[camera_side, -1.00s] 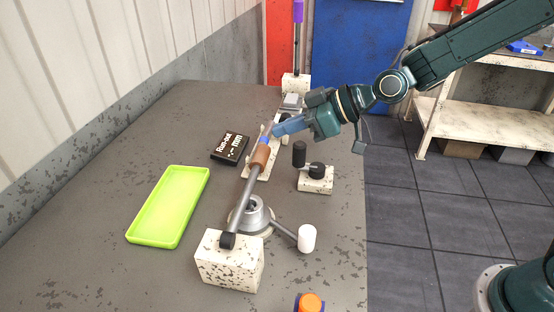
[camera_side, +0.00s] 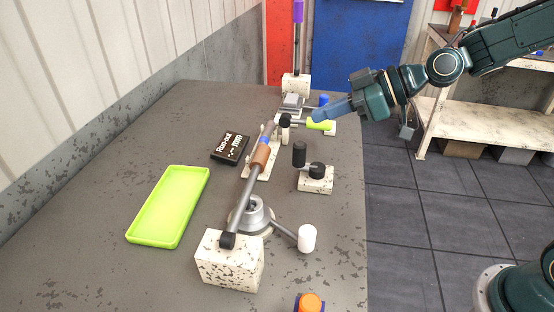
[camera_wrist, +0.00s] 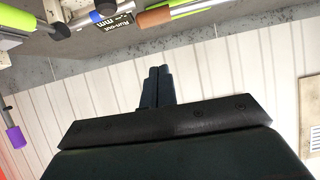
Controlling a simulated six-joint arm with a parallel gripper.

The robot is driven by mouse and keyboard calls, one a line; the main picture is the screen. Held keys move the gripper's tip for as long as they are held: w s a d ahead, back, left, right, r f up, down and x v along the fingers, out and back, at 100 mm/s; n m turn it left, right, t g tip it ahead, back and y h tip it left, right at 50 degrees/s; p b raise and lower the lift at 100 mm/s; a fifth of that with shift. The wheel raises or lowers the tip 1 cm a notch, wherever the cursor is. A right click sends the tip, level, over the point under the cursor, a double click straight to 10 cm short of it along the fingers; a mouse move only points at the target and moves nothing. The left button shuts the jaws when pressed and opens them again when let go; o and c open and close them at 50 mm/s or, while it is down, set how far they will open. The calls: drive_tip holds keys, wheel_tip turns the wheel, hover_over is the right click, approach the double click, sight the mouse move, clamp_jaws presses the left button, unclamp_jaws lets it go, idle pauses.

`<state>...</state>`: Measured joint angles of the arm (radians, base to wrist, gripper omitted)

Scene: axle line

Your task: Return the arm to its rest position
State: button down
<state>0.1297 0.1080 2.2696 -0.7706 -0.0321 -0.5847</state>
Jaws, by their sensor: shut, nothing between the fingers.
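My gripper (camera_side: 318,115) is dark green with blue fingers. In the side view it hangs in the air near the table's right edge, right of the axle, apart from it. Its fingers are together and hold nothing. In the wrist view the closed fingers (camera_wrist: 156,88) point toward the pale panelled wall, with nothing between them. The grey axle (camera_side: 241,200), with a brown band (camera_side: 261,156) and a blue band, lies along the stand, its near end at a speckled block (camera_side: 230,262).
A green tray (camera_side: 136,236) lies at the left of the table. A black run-out display (camera_side: 230,149) is beside the axle. A lever with a white knob (camera_side: 307,238), a black-knobbed fixture (camera_side: 315,180) and a green-handled clamp (camera_side: 320,125) stand nearby. Open floor is at right.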

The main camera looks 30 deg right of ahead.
drive_tip(key=s+d+m+g+h, duration=0.1)
drive_tip(key=s+d+m+h, duration=0.3)
drive_tip(key=s, duration=0.8)
drive_tip(key=s+d+r+m+g+h, duration=0.1)
drive_tip(key=s+d+m+h, duration=0.3)
drive_tip(key=s+d, duration=0.5)
drive_tip(key=s, duration=0.3)
drive_tip(key=shift+r+m+g+h, duration=0.25)
drive_tip(key=shift+m+g+h, duration=0.05)
drive_tip(key=shift+m+g, duration=0.1)
drive_tip(key=w+a+f+m+y, duration=0.2)
drive_tip(key=w+a+m, duration=0.3)
drive_tip(key=w+m, duration=0.3)
drive_tip(key=w+a+f+m+t+y, duration=0.1)
drive_tip(key=w+a+f+m+y, duration=0.2)
drive_tip(key=w+m, duration=0.5)
drive_tip(key=w+a+f+m+t+y, duration=0.1)
drive_tip(key=w+a+f+m+y, duration=0.2)
drive_tip(key=w+a+f+m, duration=0.2)
drive_tip(key=shift+w+a+m, duration=0.85)
drive_tip(key=shift+w+m, duration=0.7)
drive_tip(key=shift+m, duration=1.45)
drive_tip(key=shift+a, duration=0.1)
